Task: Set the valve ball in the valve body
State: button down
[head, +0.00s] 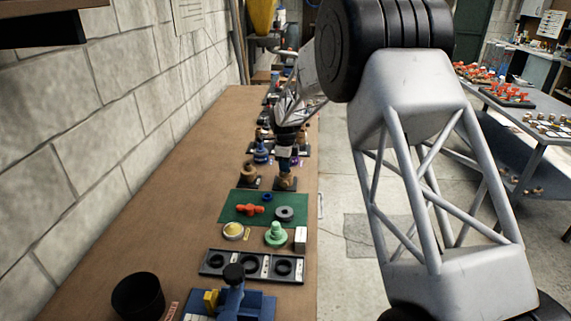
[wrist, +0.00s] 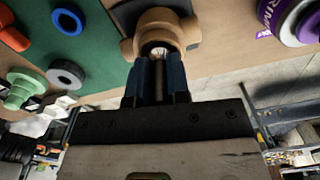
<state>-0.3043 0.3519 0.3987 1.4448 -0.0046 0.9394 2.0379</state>
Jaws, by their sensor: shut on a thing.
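The tan valve body (wrist: 160,16) stands just past my fingertips in the wrist view; in the head view a tan valve body (head: 286,184) stands right under my gripper (head: 285,160). My gripper (wrist: 158,62) has its blue fingers close together, shut on a small, pale, shiny piece, which looks like the valve ball (wrist: 160,51). The ball is mostly hidden by the fingers and lies at the body's opening. I cannot tell whether it is inside or just above it.
A green mat (head: 230,211) holds a red handle (head: 250,209), a blue ring (head: 267,197) and a grey ring (head: 285,213). A light green knobbed part (head: 276,234) and a black tray (head: 214,262) are nearer. A second tan part (head: 249,172) stands left. The wall bounds the bench's left.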

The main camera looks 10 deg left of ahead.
jog(key=shift+f, duration=0.3)
dwell(0.5)
dwell(0.7)
jog(key=c, duration=0.6)
grip_release()
jog(key=shift+r, duration=0.15)
jog(key=shift+r, duration=3.9)
